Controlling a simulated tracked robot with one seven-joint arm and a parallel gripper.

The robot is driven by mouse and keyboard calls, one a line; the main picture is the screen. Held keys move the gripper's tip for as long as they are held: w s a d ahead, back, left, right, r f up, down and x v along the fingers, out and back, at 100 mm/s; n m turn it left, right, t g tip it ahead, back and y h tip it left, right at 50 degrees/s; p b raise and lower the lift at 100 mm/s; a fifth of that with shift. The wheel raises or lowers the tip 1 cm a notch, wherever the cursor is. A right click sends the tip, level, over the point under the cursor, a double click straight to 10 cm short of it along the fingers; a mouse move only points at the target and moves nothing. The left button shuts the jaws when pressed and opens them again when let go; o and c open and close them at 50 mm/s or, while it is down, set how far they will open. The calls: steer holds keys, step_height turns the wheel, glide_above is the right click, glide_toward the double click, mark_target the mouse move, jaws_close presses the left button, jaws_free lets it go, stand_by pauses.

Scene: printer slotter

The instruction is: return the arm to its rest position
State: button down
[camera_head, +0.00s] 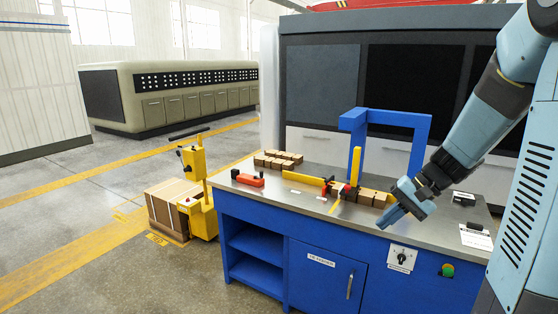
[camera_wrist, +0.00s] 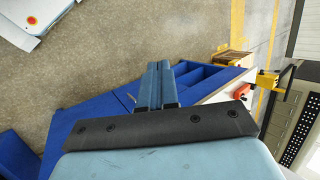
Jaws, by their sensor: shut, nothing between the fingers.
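My gripper (camera_head: 388,220) is at the end of my blue arm, which reaches in from the right in the head view. It is over the front edge of the blue workbench (camera_head: 262,243), tilted down and to the left. In the wrist view the two fingers of my gripper (camera_wrist: 158,68) lie side by side, shut, with nothing between them. The bench's blue side shows behind them in the wrist view (camera_wrist: 90,120). I cannot tell the exact gap between the gripper and the bench top.
On the bench stand a blue frame (camera_head: 356,125), several brown blocks (camera_head: 277,160), a red-and-black tool (camera_head: 247,179) and a yellow-and-red fixture. A switch box (camera_head: 402,258) and a green button (camera_head: 447,270) are on the bench front. A yellow post machine (camera_head: 196,190) stands left.

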steer(key=s+a+r+n+t+h, duration=0.1)
steer(key=s+r+n+t+h, duration=0.1)
steer(key=s+r, duration=0.3)
steer(key=s+a+r+n+t+h, duration=0.2)
steer(key=s+r+h, duration=0.3)
steer(key=s, duration=0.6)
steer(key=shift+r+n, duration=0.6)
steer(key=shift+r, duration=0.1)
